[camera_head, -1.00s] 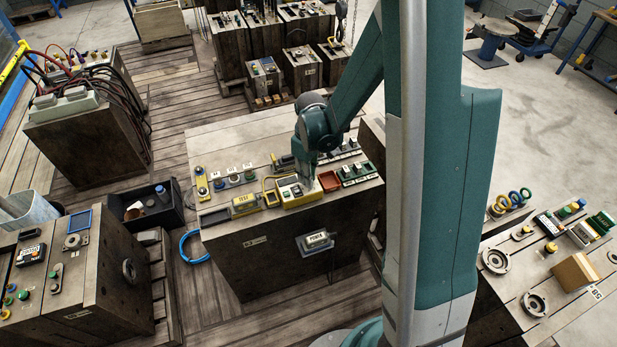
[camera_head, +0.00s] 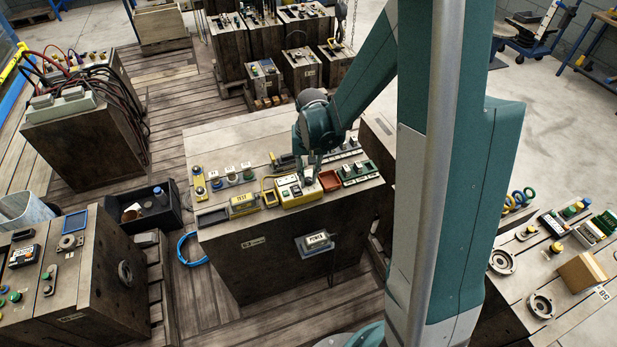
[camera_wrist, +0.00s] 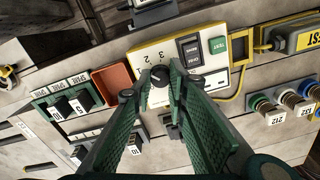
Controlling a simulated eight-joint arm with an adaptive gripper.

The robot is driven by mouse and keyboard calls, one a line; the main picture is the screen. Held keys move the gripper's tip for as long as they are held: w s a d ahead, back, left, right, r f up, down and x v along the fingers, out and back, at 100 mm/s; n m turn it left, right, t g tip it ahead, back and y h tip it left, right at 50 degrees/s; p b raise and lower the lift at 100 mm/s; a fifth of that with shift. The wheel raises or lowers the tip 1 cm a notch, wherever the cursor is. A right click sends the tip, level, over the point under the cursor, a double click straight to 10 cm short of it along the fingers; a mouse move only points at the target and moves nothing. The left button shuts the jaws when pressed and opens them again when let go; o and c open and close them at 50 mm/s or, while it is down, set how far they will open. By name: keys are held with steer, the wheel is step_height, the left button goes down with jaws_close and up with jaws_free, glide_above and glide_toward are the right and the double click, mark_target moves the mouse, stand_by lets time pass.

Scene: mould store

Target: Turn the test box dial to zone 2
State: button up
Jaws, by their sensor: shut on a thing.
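The test box (camera_head: 287,197) is a yellow-edged box with a pale panel near the front of the middle block's top. The wrist view shows its panel (camera_wrist: 170,50) with the figures 3 and 2, a dark switch and a green TEST button. The black dial (camera_wrist: 158,89) sits between my green fingertips. My gripper (camera_wrist: 159,85) is shut on the dial, a finger on each side. In the head view my gripper (camera_head: 309,173) comes down on the box from above. The dial's pointer mark is too small to read, and the fingers partly cover the panel.
A red tray (camera_wrist: 115,83) sits beside the box, with a row of black-knobbed switches (camera_wrist: 72,108) beyond it. On the other side are a yellow TEST-labelled unit (camera_wrist: 293,38) with a yellow cable and several coloured, numbered knobs (camera_wrist: 284,96). A POWER box (camera_head: 315,242) is on the block's front.

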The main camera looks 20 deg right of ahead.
mark_target(310, 180)
steer(key=m, duration=0.4)
steer(key=shift+m+b, duration=0.3)
steer(key=shift+b, duration=0.05)
stand_by(0.3)
steer(key=o, duration=0.6)
steer(key=shift+r, duration=0.15)
steer(key=shift+s+d+r, duration=0.1)
steer(key=shift+s+r, duration=0.05)
steer(key=shift+r, duration=5.75)
